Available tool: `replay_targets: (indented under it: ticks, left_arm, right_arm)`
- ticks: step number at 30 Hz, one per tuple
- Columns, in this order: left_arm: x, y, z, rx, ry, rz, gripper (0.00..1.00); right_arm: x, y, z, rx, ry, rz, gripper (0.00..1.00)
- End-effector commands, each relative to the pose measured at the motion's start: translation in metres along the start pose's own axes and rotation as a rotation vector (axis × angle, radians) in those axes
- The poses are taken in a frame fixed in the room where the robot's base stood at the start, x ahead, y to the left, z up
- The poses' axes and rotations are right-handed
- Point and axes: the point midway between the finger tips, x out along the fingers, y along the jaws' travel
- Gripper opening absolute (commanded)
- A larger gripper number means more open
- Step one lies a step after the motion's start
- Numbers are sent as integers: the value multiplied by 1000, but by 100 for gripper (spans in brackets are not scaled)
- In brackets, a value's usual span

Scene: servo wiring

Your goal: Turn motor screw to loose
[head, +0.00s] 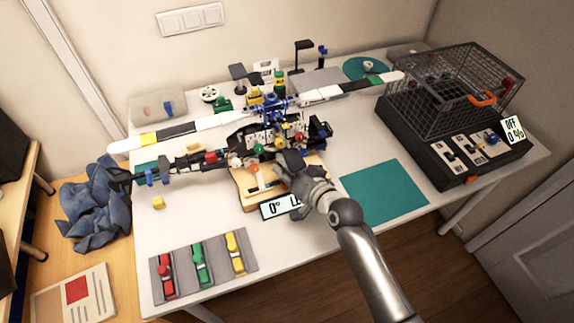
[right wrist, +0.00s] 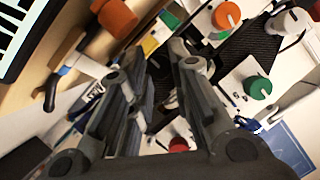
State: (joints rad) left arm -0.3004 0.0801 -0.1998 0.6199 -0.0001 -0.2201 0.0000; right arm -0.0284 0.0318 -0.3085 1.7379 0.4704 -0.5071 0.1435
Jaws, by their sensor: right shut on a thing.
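My right gripper (head: 287,168) is low over the wooden board (head: 248,203) at the front of the motor assembly (head: 262,140). In the right wrist view its two fingers (right wrist: 157,78) stand close together with a narrow gap. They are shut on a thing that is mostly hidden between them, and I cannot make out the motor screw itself. A white display (head: 272,208) at the board's front reads "0° L", with the rest covered by my gripper. An orange knob (right wrist: 226,15) and a green knob (right wrist: 257,87) show beside the fingers. My left gripper is not in view.
Long white, yellow and black arms (head: 170,133) reach out from the assembly. A teal mat (head: 385,191) lies clear at the right. A black wire cage (head: 440,90) with a switch panel stands at the back right. Coloured clamps (head: 200,263) lie on a grey mat at the front left.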

Motion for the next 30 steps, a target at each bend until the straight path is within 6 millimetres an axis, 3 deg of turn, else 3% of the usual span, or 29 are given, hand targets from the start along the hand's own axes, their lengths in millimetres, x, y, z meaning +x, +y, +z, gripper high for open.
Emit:
replay_targets:
  ticks: [18,30]
  left_arm:
    - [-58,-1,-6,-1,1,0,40]
    - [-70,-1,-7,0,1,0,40]
  right_arm:
    - [-1,-7,-2,-341,-2,141,0]
    - [1,-7,0,-528,1,218,0]
